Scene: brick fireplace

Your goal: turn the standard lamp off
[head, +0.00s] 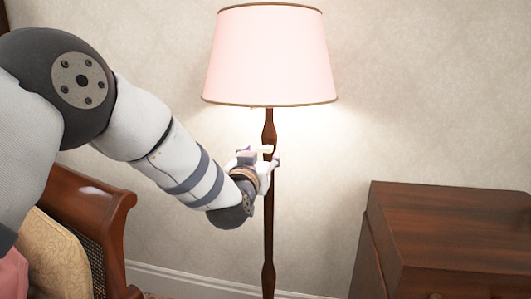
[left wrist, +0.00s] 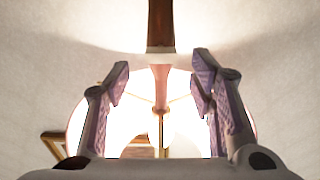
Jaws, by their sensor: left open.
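The standard lamp (head: 270,55) has a pink shade with dark trim on a slim dark wooden pole (head: 268,225). It is lit, and its light falls on the wall. My left gripper (head: 270,155) is at the upper pole, a short way below the shade. In the left wrist view the open fingers (left wrist: 160,68) stand apart on either side of the pole's line, with the bright shade (left wrist: 85,125) beyond. I cannot tell whether they touch the pole. No switch can be made out clearly. My right gripper is not in view.
A dark wooden cabinet (head: 455,225) stands to the right of the pole. A wooden armchair with a cane side (head: 110,215) and a patterned cushion (head: 50,255) is at the lower left. A pale wall is behind the lamp. A framed object (left wrist: 60,145) shows in the left wrist view.

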